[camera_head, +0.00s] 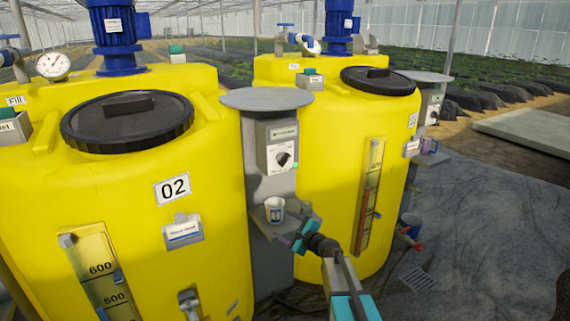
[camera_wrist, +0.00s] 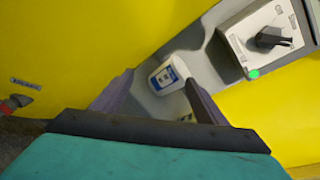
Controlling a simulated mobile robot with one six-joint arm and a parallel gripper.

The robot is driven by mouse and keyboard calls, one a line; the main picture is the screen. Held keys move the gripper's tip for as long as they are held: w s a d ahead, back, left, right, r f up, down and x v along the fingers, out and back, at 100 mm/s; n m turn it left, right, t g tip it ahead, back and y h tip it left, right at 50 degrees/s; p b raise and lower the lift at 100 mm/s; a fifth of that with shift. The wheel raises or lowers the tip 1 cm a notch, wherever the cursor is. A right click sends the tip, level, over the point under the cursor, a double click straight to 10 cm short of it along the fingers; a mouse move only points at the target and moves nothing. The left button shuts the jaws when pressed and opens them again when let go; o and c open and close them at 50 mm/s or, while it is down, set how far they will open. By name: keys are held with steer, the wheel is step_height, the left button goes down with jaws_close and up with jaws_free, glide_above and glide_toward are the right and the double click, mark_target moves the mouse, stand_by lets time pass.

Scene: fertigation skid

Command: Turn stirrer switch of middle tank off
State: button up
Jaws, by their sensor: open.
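The yellow tank marked 02 (camera_head: 215,190) stands left of a grey post. A grey switch box (camera_head: 277,146) with a white plate and a black rotary knob (camera_head: 284,159) is mounted on that post. In the wrist view the knob (camera_wrist: 271,40) shows at the upper right, with a lit green lamp (camera_wrist: 253,74) on the plate below it. The knob's exact setting is hard to read. My gripper (camera_head: 306,234) is below and slightly right of the switch box, apart from it. In the wrist view my gripper (camera_wrist: 160,78) is open, its fingers left of and below the knob.
A white cup with a blue label (camera_head: 275,209) stands on a small grey shelf under the switch box, close to my gripper. It also shows between the fingers in the wrist view (camera_wrist: 165,77). Another yellow tank (camera_head: 335,125) stands at right, with a similar box (camera_head: 432,105) beyond.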

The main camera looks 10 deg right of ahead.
steer(key=w+d+r+t, duration=0.1)
steer(key=w+d+r, duration=0.1)
steer(key=r, duration=0.4)
steer(key=w+d+r+t, duration=0.1)
steer(key=w+d+r, duration=0.1)
steer(key=r, duration=0.3)
steer(key=t, duration=0.1)
glide_toward(285, 160)
steer(key=v, duration=0.3)
steer(key=shift+s+m+h, duration=0.15)
steer(key=shift+m+h, duration=0.15)
steer(key=shift+p+x, duration=1.3)
steer(key=shift+x, duration=5.6)
steer(key=c, duration=1)
steer(key=shift+c, duration=0.2)
